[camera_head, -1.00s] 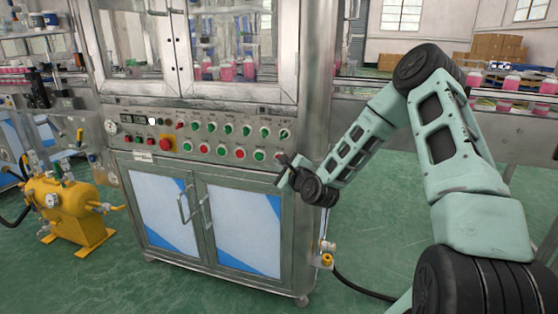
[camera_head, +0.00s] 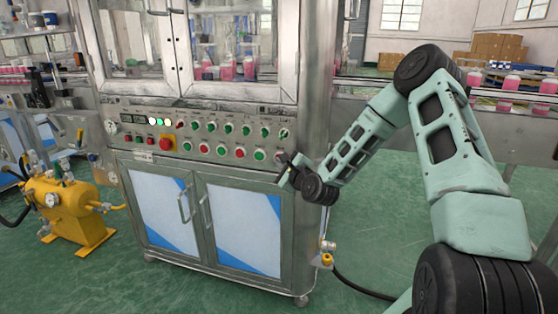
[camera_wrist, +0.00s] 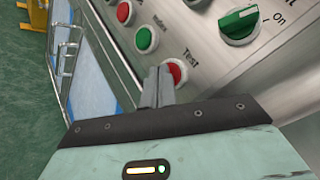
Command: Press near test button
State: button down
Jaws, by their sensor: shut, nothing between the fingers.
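The near test button is a round red button in a pale ring, under the label "Test" in the wrist view (camera_wrist: 176,74). It is at the right end of the lower button row in the head view (camera_head: 279,157). My gripper (camera_wrist: 158,84) is shut and empty, its fingertips at the left edge of the red button and partly covering it. In the head view my gripper (camera_head: 286,166) is at the panel's right end. I cannot tell whether the fingertips touch or press the button.
A green button (camera_wrist: 146,38) and another red button (camera_wrist: 124,12) sit beside it. A green rotary knob (camera_wrist: 240,24) is above right. A red emergency stop (camera_head: 166,142) is farther left. Lit indicator lamps (camera_head: 160,121) are on the panel. Cabinet doors (camera_head: 240,222) are below.

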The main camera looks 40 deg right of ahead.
dwell(0.4)
jog(key=shift+s+a, duration=0.5)
jog(key=shift+a, duration=0.05)
jog(key=shift+a, duration=0.1)
jog(key=s+a, duration=0.1)
jog(key=a, duration=0.1)
jog(key=s+a, duration=0.1)
jog(key=s, duration=0.1)
jog(key=shift+a, duration=0.4)
dwell(0.5)
